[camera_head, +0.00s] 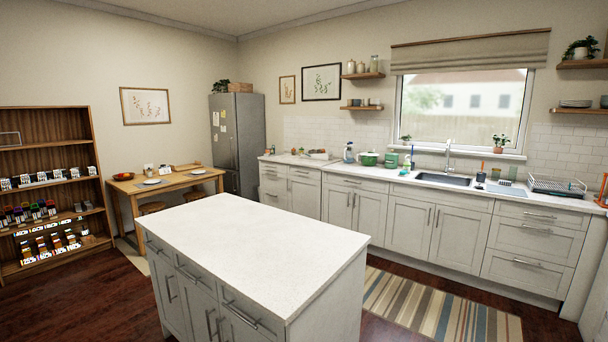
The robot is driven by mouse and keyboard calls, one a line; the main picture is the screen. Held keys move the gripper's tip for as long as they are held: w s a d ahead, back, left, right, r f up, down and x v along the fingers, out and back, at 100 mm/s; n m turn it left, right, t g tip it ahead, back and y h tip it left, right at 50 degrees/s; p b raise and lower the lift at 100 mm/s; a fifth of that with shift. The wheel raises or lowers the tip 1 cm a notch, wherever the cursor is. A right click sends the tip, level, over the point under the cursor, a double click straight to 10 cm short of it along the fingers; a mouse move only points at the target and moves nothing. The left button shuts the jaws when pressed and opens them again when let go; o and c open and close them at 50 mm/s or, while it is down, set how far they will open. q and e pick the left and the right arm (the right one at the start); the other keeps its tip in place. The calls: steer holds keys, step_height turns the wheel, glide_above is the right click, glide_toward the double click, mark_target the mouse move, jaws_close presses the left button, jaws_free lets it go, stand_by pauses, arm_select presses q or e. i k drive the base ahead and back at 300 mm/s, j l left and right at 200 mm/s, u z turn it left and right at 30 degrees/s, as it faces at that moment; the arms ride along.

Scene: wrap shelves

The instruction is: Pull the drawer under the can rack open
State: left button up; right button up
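I cannot pick out a can rack for certain in the head view. A dish rack (557,187) stands on the right end of the back counter, and the drawer front below it (537,220) looks shut. More shut drawers with bar handles are under the counter's left end (273,168) and in the white island (252,318). Neither of my grippers is in view.
The white island (250,225) fills the near middle, its top bare. A wooden shelf unit (45,138) with rows of small goods stands left, beside a wooden table (165,185). A striped rug (440,308) lies on the floor between island and counter.

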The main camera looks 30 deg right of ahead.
mark_target(313, 173)
steer(key=i+l+z, duration=0.45)
steer(key=l, duration=0.3)
steer(key=i+l+z, duration=0.4)
steer(key=l, duration=0.3)
steer(key=i+l+z, duration=0.9)
steer(key=i+z, duration=0.4)
steer(key=i, duration=0.3)
steer(key=i+u, duration=0.25)
steer(key=i, duration=0.2)
steer(key=i+u, duration=0.3)
steer(key=i, duration=0.15)
steer(key=i+l+u, duration=0.25)
steer(key=i, duration=0.15)
steer(key=i+l+u, duration=0.25)
steer(key=i, duration=0.2)
steer(key=i+j+u, duration=0.55)
steer(key=i+u, duration=0.35)
steer(key=i, duration=0.15)
steer(key=i+u, duration=0.4)
steer(key=i, duration=0.15)
steer(key=i+l+u, duration=0.2)
steer(key=i+u, duration=0.25)
steer(key=i, duration=0.1)
